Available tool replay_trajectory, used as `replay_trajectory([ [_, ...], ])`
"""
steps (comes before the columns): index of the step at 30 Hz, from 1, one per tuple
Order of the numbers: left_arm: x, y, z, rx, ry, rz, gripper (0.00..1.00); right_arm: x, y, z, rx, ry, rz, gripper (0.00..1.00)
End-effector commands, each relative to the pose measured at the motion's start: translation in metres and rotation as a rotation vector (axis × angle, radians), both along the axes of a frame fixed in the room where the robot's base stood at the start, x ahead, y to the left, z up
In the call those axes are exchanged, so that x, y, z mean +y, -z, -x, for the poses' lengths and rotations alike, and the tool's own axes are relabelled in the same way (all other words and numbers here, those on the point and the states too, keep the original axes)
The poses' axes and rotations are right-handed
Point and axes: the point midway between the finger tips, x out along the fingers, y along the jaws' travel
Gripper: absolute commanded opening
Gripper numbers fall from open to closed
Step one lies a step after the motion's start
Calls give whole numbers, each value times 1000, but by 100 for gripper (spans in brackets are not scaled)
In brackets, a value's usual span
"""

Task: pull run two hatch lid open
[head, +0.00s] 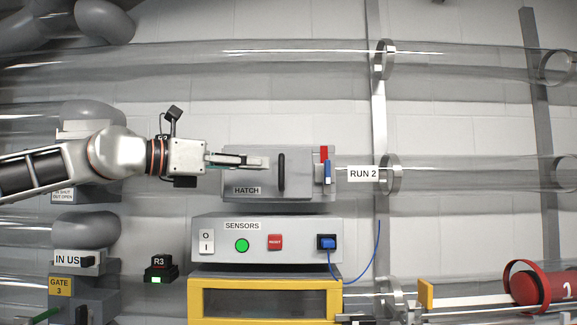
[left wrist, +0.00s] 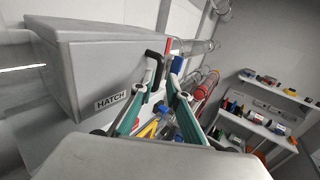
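The run two hatch (head: 250,185) is a grey box on the clear tube, next to the RUN 2 label (head: 363,174). Its front lid looks closed and carries a black upright bar handle (head: 281,173). My left gripper (head: 266,162) comes in from the left, with its fingertips just left of the handle in the head view. In the left wrist view the fingers (left wrist: 165,72) are spread, and the black handle (left wrist: 157,66) shows close by the left fingertip. I cannot tell whether they touch. The right gripper is not in view.
A blue latch (head: 328,173) with a red plate (head: 324,152) sits at the hatch's right side. Below is the SENSORS box (head: 285,253) with buttons and a blue cable, above a yellow-framed box (head: 265,283). Shelves (left wrist: 262,125) stand at right.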

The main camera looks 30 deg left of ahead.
Motion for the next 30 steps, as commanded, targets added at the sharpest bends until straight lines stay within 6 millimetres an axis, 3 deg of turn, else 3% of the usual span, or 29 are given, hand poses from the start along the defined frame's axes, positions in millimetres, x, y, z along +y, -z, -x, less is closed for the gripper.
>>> replay_trajectory([
  [15, -25, 0, -54, 2, 1, 0, 16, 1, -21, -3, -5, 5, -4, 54],
  [30, -30, 1, -64, 0, 1, 3, 16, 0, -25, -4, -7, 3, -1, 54],
])
